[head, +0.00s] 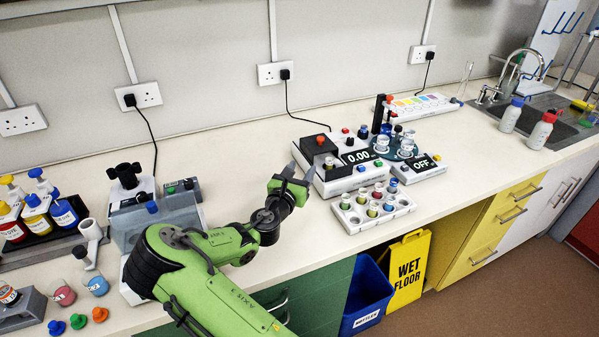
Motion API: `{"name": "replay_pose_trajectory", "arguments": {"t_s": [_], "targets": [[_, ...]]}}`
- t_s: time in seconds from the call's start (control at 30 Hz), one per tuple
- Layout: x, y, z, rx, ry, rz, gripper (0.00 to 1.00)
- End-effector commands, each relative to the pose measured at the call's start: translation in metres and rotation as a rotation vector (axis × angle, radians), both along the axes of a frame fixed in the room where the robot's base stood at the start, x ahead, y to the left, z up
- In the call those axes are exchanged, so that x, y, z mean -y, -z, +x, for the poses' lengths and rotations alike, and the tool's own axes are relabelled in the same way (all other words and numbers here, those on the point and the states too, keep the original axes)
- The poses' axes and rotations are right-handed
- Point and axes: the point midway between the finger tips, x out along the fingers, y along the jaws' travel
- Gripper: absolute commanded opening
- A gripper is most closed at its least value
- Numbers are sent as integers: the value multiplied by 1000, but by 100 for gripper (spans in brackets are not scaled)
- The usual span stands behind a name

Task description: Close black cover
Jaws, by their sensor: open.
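A black cover-like box with a red knob on top (318,147) sits at the left end of the white instrument (345,184) that has a "0.00" display. I cannot tell clearly whether it is open or closed. My gripper (302,158) is open and empty, just left of this instrument, with its grey fingers pointing toward the black part. I see no contact, though the gap is too small to judge. My green arm reaches in from the bottom of the head view.
A white rack of vials (373,207) stands in front of the instrument, and a unit reading "OFF" (420,168) stands to its right. A grey and white machine (155,215) is behind my arm at left. The bench between is clear.

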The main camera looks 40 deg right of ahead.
Motion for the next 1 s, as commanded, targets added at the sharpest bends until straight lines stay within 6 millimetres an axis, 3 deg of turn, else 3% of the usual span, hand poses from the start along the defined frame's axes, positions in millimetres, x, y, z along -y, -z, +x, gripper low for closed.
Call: {"name": "replay_pose_trajectory", "arguments": {"t_s": [0.33, 0.47, 0.63, 0.8, 1.0], "targets": [[-7, 0, -4, 1, 1, 0, 49], [-3, 1, -14, 71, 45, 84, 29], [-7, 21, -60, 430, 287, 538, 3], [-61, 31, -93, 791, 569, 1049, 0], [-135, 8, -119, 1012, 810, 1460, 0]]}}
